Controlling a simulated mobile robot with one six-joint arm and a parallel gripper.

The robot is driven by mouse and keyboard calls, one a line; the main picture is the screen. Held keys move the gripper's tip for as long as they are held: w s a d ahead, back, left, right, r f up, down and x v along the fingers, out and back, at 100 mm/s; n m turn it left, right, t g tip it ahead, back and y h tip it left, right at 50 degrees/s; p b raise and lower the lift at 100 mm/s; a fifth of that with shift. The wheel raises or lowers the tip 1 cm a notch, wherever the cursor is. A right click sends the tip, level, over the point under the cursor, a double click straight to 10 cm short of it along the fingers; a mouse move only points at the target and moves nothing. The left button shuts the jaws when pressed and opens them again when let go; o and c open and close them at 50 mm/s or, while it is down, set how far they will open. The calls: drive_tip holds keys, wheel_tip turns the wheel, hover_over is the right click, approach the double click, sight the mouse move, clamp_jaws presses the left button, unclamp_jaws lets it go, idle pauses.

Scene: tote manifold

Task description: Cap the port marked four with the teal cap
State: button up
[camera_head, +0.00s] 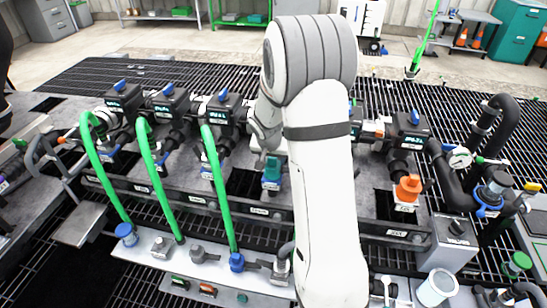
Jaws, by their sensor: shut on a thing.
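The teal cap (271,168) is near the middle of the manifold, directly below the end of my arm. My gripper (270,154) is mostly hidden behind my own arm links, and it is shut on the teal cap. The cap is upright at the top of a pale port fitting (271,184); I cannot tell whether it is seated or just above it. The port markings are too small to read, so I cannot tell which port is four.
Green hoses (158,180) arch from the left valves to the front plate (150,246). An orange cap (409,187) sits on a port at right. Black pipes and a gauge (460,158) crowd the far right. A white cup (437,287) stands at the front right.

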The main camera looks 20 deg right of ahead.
drive_tip(key=o, duration=1.1)
drive_tip(key=v, duration=0.8)
